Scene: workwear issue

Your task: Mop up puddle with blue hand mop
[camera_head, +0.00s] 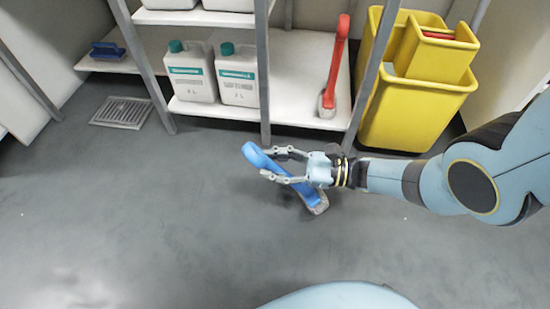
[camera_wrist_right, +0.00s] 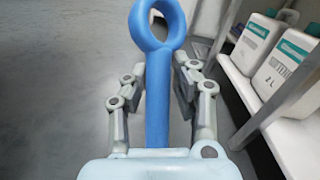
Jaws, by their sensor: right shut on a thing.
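My right gripper (camera_head: 282,165) is shut on the handle of the blue hand mop (camera_head: 254,154), in front of the shelf. The mop is tilted, its looped end up to the left and its grey head (camera_head: 318,204) down to the right. I cannot tell whether the head touches the floor. In the right wrist view the blue handle (camera_wrist_right: 158,85) stands between the fingers (camera_wrist_right: 160,95), with its ring end beyond them. A pale shiny patch (camera_head: 65,285) at the lower left of the floor may be the puddle. My left gripper is not in view.
The shelf (camera_head: 230,112) holds white jugs with green caps (camera_head: 190,72) and a red-handled mop (camera_head: 335,65). A blue brush-like item (camera_head: 107,50) lies farther left. A yellow bucket (camera_head: 410,110) stands at right. A floor drain (camera_head: 122,112) lies at left. The front floor is open.

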